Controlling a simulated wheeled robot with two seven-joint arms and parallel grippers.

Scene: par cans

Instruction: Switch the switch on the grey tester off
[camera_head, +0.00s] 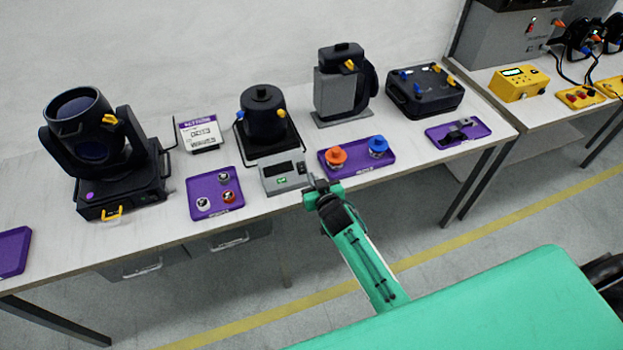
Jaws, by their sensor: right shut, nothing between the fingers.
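The grey tester (284,175) stands near the front edge of the white table, in the middle of the picture. It has a dark display on its upper part and a small green lit spot below it. My right gripper (314,181) is shut and empty. It is just right of the tester, close to its right side. I cannot tell whether it touches the tester. The tester's switch is too small to make out or is hidden by the gripper. My left gripper is not in view.
A purple tray (331,171) with orange and blue connectors is right behind my gripper. Another purple tray (196,187) with small round parts lies left of the tester. A black par can (264,118) stands behind. The floor in front is clear.

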